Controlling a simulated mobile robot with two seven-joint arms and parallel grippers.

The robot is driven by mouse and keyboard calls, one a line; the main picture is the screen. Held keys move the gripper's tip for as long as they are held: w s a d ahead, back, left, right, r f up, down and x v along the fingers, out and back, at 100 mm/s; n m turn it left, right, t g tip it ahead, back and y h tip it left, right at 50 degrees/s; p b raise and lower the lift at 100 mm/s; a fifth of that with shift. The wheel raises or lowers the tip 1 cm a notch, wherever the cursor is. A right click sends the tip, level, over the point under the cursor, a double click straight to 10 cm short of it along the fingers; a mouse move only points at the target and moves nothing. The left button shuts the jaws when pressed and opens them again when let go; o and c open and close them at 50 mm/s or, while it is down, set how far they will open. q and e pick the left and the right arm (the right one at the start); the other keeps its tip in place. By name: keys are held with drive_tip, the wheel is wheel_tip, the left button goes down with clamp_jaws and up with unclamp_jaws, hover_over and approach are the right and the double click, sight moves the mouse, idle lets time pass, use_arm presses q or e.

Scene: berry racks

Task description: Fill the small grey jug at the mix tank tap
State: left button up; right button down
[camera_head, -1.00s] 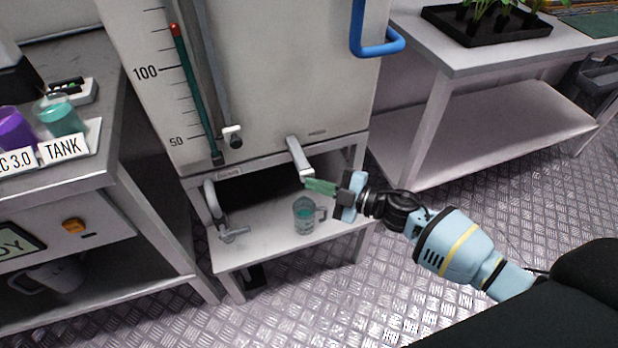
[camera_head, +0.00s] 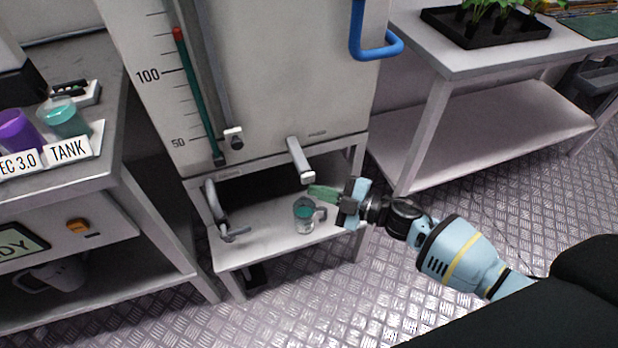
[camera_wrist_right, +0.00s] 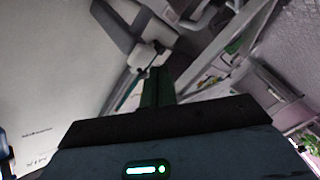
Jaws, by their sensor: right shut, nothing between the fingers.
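The mix tank (camera_head: 270,70) is a pale box with a level scale. Its tap (camera_head: 300,160) sticks out low on the front. The small grey jug (camera_head: 305,222) stands upright on the low shelf below the tap, handle to the right, with teal showing inside. I cannot tell whether liquid is running. My right gripper (camera_head: 322,193) has green fingers that are shut and empty, just below and right of the tap end and above the jug's right side. In the right wrist view the shut fingers (camera_wrist_right: 158,87) point toward grey fittings. My left gripper is out of view.
A curved pipe with a valve (camera_head: 215,205) stands left of the jug on the shelf (camera_head: 265,240). A blue handle (camera_head: 375,45) sticks out of the tank. The left bench holds purple (camera_head: 17,130) and teal (camera_head: 62,117) cups. A right table (camera_head: 470,50) bears a plant tray.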

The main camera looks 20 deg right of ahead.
drive_tip(key=shift+s, duration=0.1)
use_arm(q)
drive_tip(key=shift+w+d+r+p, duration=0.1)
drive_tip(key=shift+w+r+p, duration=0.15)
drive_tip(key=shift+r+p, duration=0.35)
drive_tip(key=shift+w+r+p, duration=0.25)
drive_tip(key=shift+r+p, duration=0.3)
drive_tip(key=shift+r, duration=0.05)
use_arm(e)
drive_tip(key=s, duration=0.4)
drive_tip(key=shift+s, duration=0.4)
